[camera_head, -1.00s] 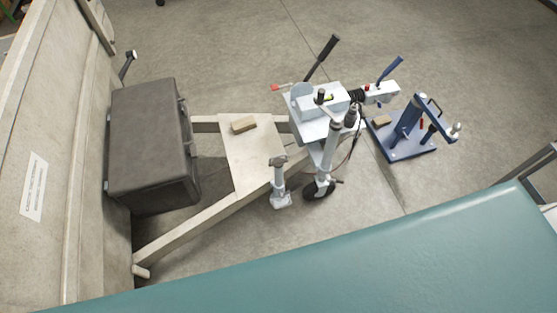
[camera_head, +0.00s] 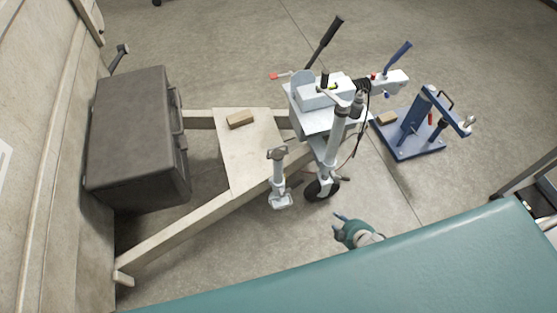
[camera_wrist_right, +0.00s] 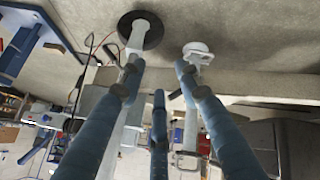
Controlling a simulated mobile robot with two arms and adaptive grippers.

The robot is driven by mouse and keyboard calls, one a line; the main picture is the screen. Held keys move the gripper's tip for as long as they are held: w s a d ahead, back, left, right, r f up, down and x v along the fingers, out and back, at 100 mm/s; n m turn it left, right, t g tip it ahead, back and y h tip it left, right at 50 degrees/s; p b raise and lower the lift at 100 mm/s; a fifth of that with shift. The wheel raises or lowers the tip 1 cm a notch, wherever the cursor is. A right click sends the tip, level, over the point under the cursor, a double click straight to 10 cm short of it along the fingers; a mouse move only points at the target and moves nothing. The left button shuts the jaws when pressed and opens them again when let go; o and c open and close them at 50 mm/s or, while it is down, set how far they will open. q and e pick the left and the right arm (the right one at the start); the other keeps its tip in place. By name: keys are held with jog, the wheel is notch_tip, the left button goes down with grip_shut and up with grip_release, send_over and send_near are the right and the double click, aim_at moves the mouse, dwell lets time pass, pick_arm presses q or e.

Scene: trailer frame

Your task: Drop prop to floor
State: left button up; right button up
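The prop (camera_head: 279,180) is a light grey upright tube with a clamp head and a flat foot, beside the trailer frame's near beam (camera_head: 205,215). I cannot tell whether its foot touches the floor. In the right wrist view its foot (camera_wrist_right: 198,50) shows at top centre, beyond the fingers. My right gripper (camera_head: 340,222) is low and to the right of the prop, apart from it, near the teal edge. In the right wrist view the gripper (camera_wrist_right: 160,78) has its blue fingers spread with nothing held between them. My left gripper is not in view.
The jockey wheel (camera_head: 322,188) stands just right of the prop. It also shows in the wrist view (camera_wrist_right: 140,30). A dark box (camera_head: 135,140) sits at left, a wooden block (camera_head: 241,119) on the frame plate (camera_head: 245,160). A blue stand (camera_head: 415,135) is at right. Floor around the gripper is clear.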

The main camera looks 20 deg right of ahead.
jog(key=w+r+n+t+b, duration=0.25)
jog(key=w+b, duration=0.35)
jog(key=w, duration=0.5)
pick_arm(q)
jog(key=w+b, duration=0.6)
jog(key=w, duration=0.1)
pick_arm(e)
jog(key=n+t+y+b, duration=0.5)
jog(key=n+y+b, duration=0.2)
jog(key=n+b, duration=0.4)
send_near(279, 147)
jog(key=p, duration=0.1)
jog(key=shift+g, duration=0.25)
jog(key=x, duration=0.5)
jog(key=b+x, duration=0.1)
jog(key=x, duration=0.4)
jog(key=shift+w+r, duration=0.2)
jog(key=shift+w, duration=0.1)
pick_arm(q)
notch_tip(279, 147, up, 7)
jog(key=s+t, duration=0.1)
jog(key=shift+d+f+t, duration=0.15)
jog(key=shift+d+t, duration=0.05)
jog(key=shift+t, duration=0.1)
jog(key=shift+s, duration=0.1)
pick_arm(e)
grip_shut()
